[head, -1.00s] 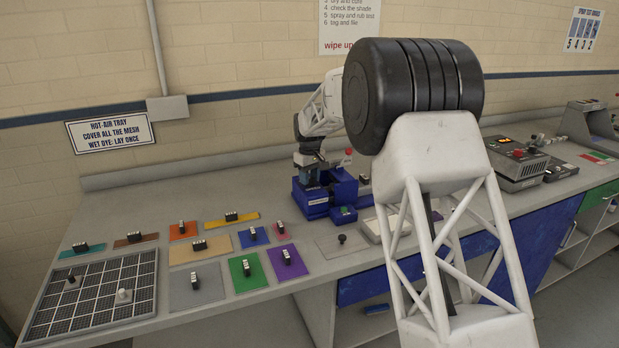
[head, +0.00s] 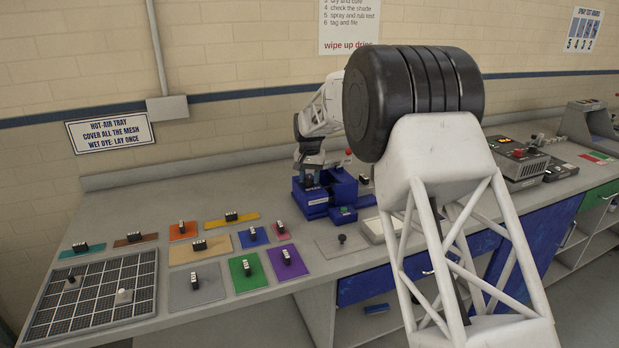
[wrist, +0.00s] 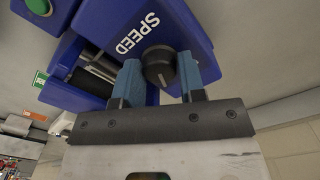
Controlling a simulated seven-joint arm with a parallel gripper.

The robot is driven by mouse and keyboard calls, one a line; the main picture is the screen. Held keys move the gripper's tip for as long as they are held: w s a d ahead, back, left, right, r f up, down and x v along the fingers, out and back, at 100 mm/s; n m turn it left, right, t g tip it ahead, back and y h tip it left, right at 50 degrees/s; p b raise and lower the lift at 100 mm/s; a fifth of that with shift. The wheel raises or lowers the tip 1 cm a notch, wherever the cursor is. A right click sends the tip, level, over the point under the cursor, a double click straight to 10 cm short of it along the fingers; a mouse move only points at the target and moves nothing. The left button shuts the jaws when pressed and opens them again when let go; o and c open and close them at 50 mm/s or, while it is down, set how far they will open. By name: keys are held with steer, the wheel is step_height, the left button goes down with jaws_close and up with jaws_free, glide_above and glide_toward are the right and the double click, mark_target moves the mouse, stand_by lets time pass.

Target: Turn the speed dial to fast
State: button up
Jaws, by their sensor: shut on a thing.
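The speed dial (wrist: 158,66) is a round black knob on the blue machine (wrist: 100,28), beside the white word SPEED in the wrist view. My gripper (wrist: 163,80) has its two blue fingers on either side of the dial and is shut on it. A pale line shows on the dial's face; no scale or fast mark is readable. In the head view the blue machine (head: 312,203) stands on the bench, and my gripper (head: 310,172) reaches down on top of it. The dial is hidden there.
Coloured swatches with black clips (head: 240,268) and a mesh tray (head: 95,295) lie to the left. A small black knob on a grey plate (head: 343,246) is in front. Grey devices (head: 518,165) stand to the right.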

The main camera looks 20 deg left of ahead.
mark_target(310, 178)
steer(key=shift+m, duration=0.6)
steer(key=o, duration=0.9)
steer(key=shift+r, duration=3.9)
